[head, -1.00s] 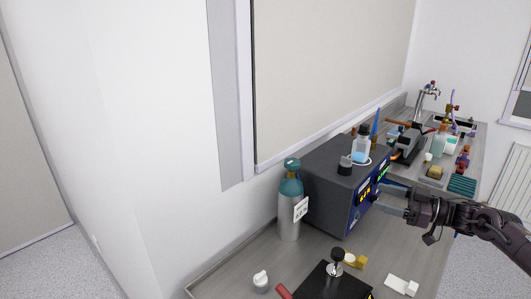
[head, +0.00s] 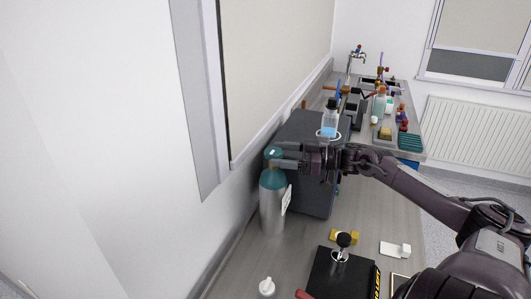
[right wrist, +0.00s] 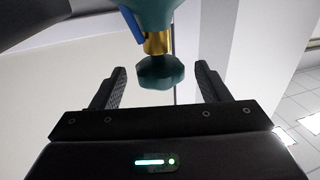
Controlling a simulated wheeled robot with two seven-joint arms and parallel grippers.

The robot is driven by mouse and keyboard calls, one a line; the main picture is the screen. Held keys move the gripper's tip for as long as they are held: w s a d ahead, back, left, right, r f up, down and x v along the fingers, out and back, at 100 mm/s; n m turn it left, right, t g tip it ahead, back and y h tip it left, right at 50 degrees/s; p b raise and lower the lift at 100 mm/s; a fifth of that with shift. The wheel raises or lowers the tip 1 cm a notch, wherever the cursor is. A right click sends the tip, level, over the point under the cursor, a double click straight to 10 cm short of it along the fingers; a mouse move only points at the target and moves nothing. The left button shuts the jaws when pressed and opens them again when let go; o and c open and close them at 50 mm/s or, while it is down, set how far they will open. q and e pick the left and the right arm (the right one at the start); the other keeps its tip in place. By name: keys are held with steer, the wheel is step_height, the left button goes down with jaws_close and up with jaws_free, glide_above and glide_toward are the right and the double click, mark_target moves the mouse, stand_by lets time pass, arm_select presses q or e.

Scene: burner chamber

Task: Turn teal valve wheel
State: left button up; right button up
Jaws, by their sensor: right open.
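The teal valve wheel (head: 272,152) tops a grey gas cylinder (head: 271,212) with a teal shoulder and a white tag, standing upright by the wall. My right gripper (head: 283,159) is level with the wheel, reaching in from the right. In the right wrist view the lobed wheel (right wrist: 160,73), on a brass stem (right wrist: 157,43), appears between the two open fingers, with gaps on both sides. No finger contact shows. In the head view the fingers partly overlap the wheel. My left gripper is not in view.
A dark box (head: 312,190) stands right behind the cylinder, under my right gripper, with a flask (head: 330,122) on top. A black plate device (head: 340,276) and a white knobbed item (head: 267,287) are nearer. The wall is close on the left.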

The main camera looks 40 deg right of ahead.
mark_target(267, 153)
steer(key=x, duration=0.3)
steer(key=shift+w, duration=0.15)
steer(key=shift+w+a, duration=0.35)
steer(key=shift+a, duration=0.05)
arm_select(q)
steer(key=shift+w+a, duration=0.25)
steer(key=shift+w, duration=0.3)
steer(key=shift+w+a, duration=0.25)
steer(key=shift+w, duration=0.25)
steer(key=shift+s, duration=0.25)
